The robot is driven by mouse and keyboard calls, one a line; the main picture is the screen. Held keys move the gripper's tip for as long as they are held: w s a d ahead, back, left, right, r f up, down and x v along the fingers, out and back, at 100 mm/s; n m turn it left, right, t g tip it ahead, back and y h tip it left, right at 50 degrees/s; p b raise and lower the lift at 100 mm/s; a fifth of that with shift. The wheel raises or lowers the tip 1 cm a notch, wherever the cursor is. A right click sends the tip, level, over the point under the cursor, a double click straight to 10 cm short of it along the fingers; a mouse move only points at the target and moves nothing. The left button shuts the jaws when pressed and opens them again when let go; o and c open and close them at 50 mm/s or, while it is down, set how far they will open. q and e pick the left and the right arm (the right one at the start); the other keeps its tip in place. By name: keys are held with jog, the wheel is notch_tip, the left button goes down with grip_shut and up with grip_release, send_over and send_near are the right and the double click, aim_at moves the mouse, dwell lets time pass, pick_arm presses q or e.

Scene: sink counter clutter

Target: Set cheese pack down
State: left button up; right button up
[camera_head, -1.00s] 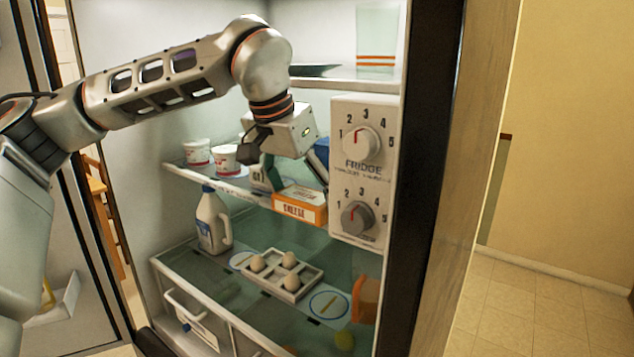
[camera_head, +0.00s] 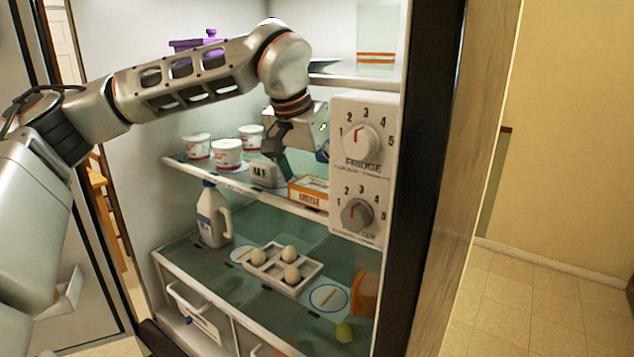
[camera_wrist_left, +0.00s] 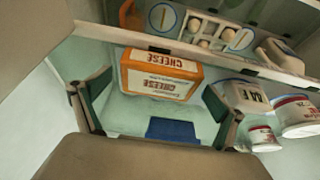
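The cheese pack (camera_head: 306,194), an orange and white box, rests on the fridge's middle shelf (camera_head: 225,181), just left of the dial panel. In the left wrist view the cheese pack (camera_wrist_left: 160,75) lies ahead, between the lines of the two fingers, with its lettering upside down. My left gripper (camera_head: 298,158) is above and behind the pack in the head view. In the wrist view the left gripper (camera_wrist_left: 155,108) is open, with clear gaps between the fingers and the pack. My right gripper is not in view.
A tub (camera_head: 266,173) stands close left of the pack, with white cups (camera_head: 228,154) further left. A blue thing (camera_wrist_left: 172,130) lies beyond the pack. The dial panel (camera_head: 361,170) bounds the right. Milk (camera_head: 212,216) and an egg tray (camera_head: 284,268) are below.

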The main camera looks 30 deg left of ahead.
aim_at(317, 186)
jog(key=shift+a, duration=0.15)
pick_arm(q)
jog(key=shift+r, duration=0.5)
jog(key=v, duration=0.2)
jog(key=shift+s+a+r+b, duration=0.1)
jog(key=shift+s+r+b, duration=0.15)
jog(key=shift+s+b, duration=0.1)
jog(key=s+a+b, duration=0.1)
jog(key=s, duration=1)
jog(key=shift+s+a+b, duration=0.25)
jog(key=shift+s+b, duration=0.05)
jog(key=shift+b, duration=0.1)
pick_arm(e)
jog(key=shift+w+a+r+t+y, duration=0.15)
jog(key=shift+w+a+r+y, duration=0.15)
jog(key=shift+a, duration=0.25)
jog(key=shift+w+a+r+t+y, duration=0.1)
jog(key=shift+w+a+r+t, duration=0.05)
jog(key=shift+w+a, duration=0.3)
pick_arm(q)
jog(key=shift+f, duration=0.15)
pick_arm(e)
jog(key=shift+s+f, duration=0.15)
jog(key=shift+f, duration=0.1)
